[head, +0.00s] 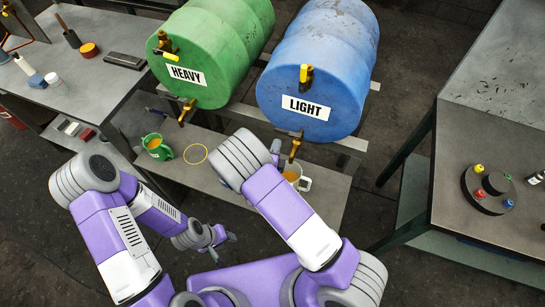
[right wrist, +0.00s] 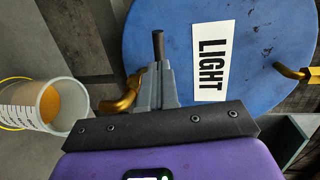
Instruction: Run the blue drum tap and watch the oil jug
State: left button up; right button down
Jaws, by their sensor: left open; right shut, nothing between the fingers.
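The blue drum (head: 318,75), labelled LIGHT, lies on its side with a brass tap (head: 296,146) low on its front. The oil jug (head: 291,174), clear, stands under that tap, partly hidden by my right arm. In the right wrist view the jug (right wrist: 50,103) shows scale marks and amber oil inside. My right gripper (right wrist: 157,78) is shut and empty beside the brass tap (right wrist: 126,98); a dark rod (right wrist: 158,45) shows just past its fingertips. Whether they touch the tap I cannot tell. My left gripper (head: 222,236) is open and empty, low in the middle.
A green drum (head: 215,50) labelled HEAVY lies to the left, with a green jug (head: 156,146) near its tap. A yellow ring (head: 195,153) lies on the shelf (head: 215,182). A bench (head: 490,135) with a round knobbed device (head: 488,188) stands at right.

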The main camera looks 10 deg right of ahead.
aim_at(281, 129)
jog(key=shift+x, duration=2.45)
jog(key=shift+w+d, duration=0.15)
jog(key=shift+w, duration=0.45)
jog(key=shift+r, duration=0.2)
jog(key=shift+r, duration=0.1)
